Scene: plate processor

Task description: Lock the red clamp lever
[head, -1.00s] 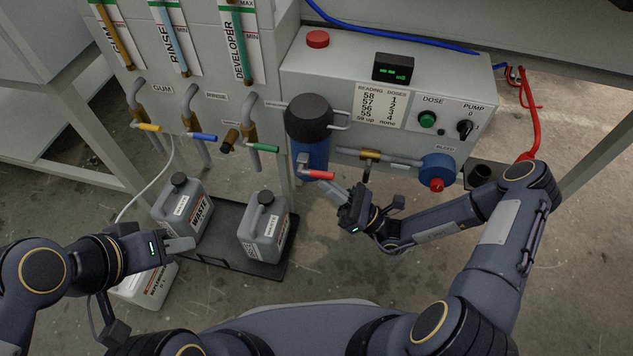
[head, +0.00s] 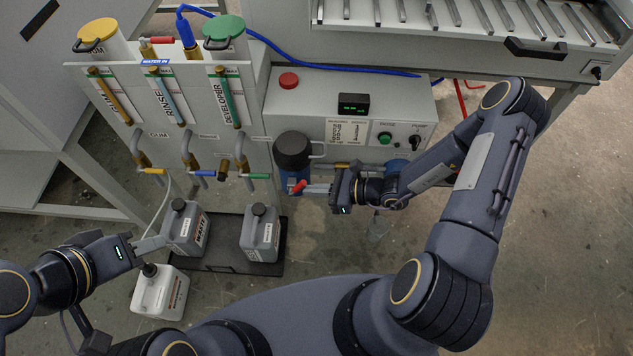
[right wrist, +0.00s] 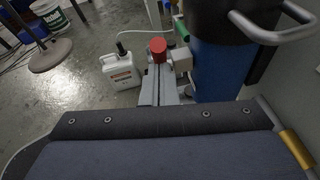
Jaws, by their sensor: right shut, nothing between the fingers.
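The red clamp lever (head: 299,186) sits low on the front of the blue filter housing, which has a black cap (head: 292,149). It slants up to the right. In the right wrist view, the red lever end (right wrist: 158,49) shows just beyond the fingertips. My right gripper (head: 313,188) is shut and empty, its fingers pointing left at the lever. The fingers (right wrist: 165,90) are close to it; I cannot tell if they touch. The blue housing (right wrist: 221,72) stands right of them. My left gripper (head: 157,242) is beside the waste canister; its jaw opening cannot be made out.
Grey canisters, waste (head: 187,229) and another (head: 261,235), stand on a dark tray (head: 213,264). A white canister (head: 160,292) is on the floor. Yellow (head: 154,171), blue (head: 203,174) and green (head: 253,176) valve handles line the left. A pipe handle (right wrist: 262,32) is near my right gripper.

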